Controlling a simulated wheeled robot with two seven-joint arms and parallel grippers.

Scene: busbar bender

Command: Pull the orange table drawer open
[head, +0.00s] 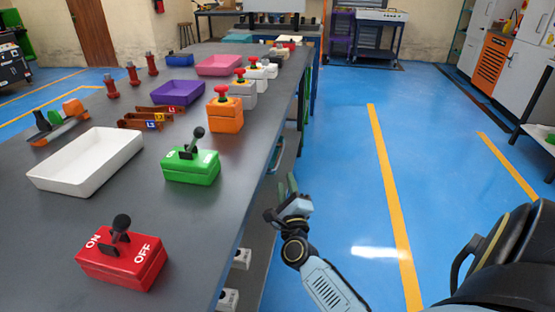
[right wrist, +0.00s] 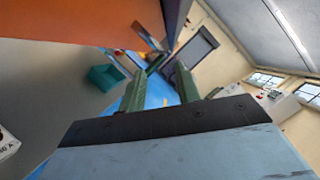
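An orange panel (right wrist: 85,25), probably the front of the orange drawer, fills the upper left of the right wrist view. In the head view the drawer front is hidden below the tabletop's right edge. My right gripper (head: 287,187) is beside that edge, over the blue floor side. In the right wrist view its two green fingers (right wrist: 160,80) are apart. A thin grey bar (right wrist: 148,36) shows beyond the fingertips, close to the orange panel. I cannot tell whether it is the drawer's handle or whether the fingers touch it. My left gripper is not in view.
The long grey table (head: 150,215) carries a red switch box (head: 122,262), a green switch box (head: 191,166), an orange button box (head: 225,115), a white tray (head: 88,160) and a purple tray (head: 178,92). Blue floor (head: 350,170) to the right is clear.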

